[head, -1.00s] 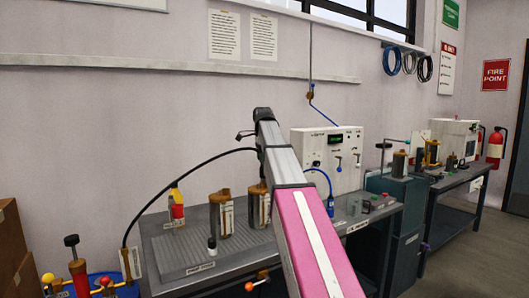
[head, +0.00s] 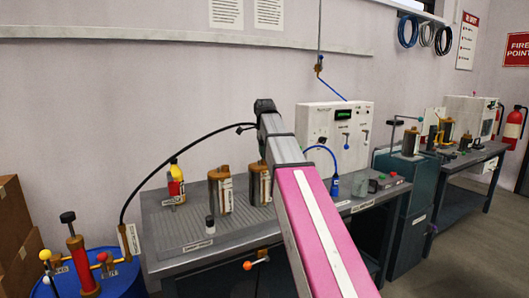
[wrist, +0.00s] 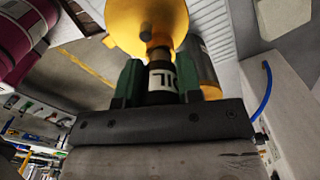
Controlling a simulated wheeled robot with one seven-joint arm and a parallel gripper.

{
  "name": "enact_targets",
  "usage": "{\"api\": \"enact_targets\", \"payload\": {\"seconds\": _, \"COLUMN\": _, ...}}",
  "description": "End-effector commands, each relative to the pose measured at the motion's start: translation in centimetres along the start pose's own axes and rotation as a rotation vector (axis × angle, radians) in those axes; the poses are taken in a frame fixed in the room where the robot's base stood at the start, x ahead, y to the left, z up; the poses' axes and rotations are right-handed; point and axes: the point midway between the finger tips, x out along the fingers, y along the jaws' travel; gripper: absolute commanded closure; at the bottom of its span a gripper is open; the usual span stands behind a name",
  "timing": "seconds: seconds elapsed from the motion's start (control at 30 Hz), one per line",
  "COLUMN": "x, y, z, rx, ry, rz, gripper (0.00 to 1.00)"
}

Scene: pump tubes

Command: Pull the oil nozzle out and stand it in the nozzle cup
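My gripper (wrist: 160,66) has its two green fingers closed around the black body of the oil nozzle (wrist: 160,98), whose white label shows between them. A yellow-brass round piece (wrist: 148,18) lies just beyond the nozzle; I cannot tell whether they touch. In the head view the black hose (head: 180,153) arcs from the blue drum to beside the end of my arm, where the gripper is hidden. A small grey cup-like item (head: 360,187) stands towards the right of the bench, possibly the nozzle cup; its label is too small to read.
The grey bench (head: 165,230) carries brass-capped tubes (head: 220,193), a red-yellow bottle (head: 176,183) and a small black-and-white cylinder (head: 210,226). A white panel box (head: 352,120) with a blue hose (head: 320,149) stands behind. The blue drum (head: 128,272) is at lower left.

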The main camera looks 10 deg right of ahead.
Motion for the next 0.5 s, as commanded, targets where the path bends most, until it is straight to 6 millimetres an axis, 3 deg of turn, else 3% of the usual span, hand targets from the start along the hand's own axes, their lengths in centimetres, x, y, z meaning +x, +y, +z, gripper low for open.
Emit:
{"api": "enact_targets", "payload": {"seconds": 0.03, "x": -0.01, "y": -0.01, "z": -0.01, "rx": 0.0, "ry": 0.0, "rz": 0.0, "gripper": 0.94}}
{"api": "enact_targets", "payload": {"seconds": 0.07, "x": -0.01, "y": -0.01, "z": -0.01, "rx": 0.0, "ry": 0.0, "rz": 0.0, "gripper": 0.77}}
{"api": "enact_targets", "payload": {"seconds": 0.13, "x": -0.01, "y": -0.01, "z": -0.01, "rx": 0.0, "ry": 0.0, "rz": 0.0, "gripper": 1.0}}
{"api": "enact_targets", "payload": {"seconds": 0.5, "x": -0.05, "y": -0.01, "z": -0.01, "rx": 0.0, "ry": 0.0, "rz": 0.0, "gripper": 1.0}}
